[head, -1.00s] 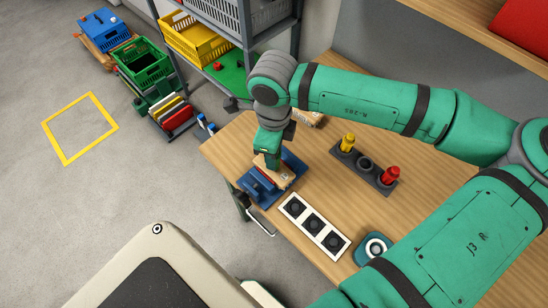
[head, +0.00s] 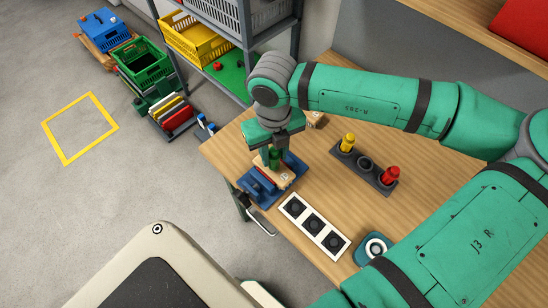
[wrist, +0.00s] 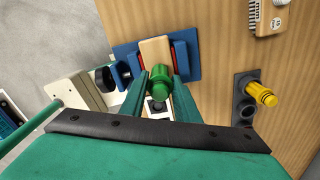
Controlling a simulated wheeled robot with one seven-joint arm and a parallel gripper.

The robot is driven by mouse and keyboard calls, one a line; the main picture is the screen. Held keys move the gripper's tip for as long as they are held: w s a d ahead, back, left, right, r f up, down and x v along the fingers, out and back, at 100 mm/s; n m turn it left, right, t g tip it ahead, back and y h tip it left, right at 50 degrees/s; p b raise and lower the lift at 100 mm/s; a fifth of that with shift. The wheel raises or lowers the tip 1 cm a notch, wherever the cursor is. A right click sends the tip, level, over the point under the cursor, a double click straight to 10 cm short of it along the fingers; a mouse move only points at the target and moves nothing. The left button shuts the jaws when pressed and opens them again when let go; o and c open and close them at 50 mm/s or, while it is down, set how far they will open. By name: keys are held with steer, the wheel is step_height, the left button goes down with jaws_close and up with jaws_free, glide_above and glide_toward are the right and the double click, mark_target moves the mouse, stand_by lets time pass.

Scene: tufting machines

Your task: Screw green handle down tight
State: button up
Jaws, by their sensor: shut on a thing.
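The green handle (head: 275,157) stands upright over the light wooden block (head: 284,179), which sits in a blue vise (head: 262,198) on the bench. My gripper (head: 276,148) points down from above and is shut on the green handle. In the wrist view the green handle (wrist: 160,82) is between the two green fingers, in front of the block (wrist: 155,51) and the blue vise (wrist: 188,62). The handle's lower end is hard to see, so I cannot tell how far it is seated.
A dark rack (head: 364,164) holds a yellow handle (head: 347,143) and a red handle (head: 390,175), with an empty socket between. A white panel (head: 292,208) with three black squares and a teal device (head: 361,252) lie near the bench edge. Bare wood (head: 320,190) lies between.

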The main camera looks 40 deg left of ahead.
steer(key=m, duration=0.3)
steer(key=shift+f, duration=0.1)
steer(key=m, duration=0.4)
steer(key=o, duration=0.8)
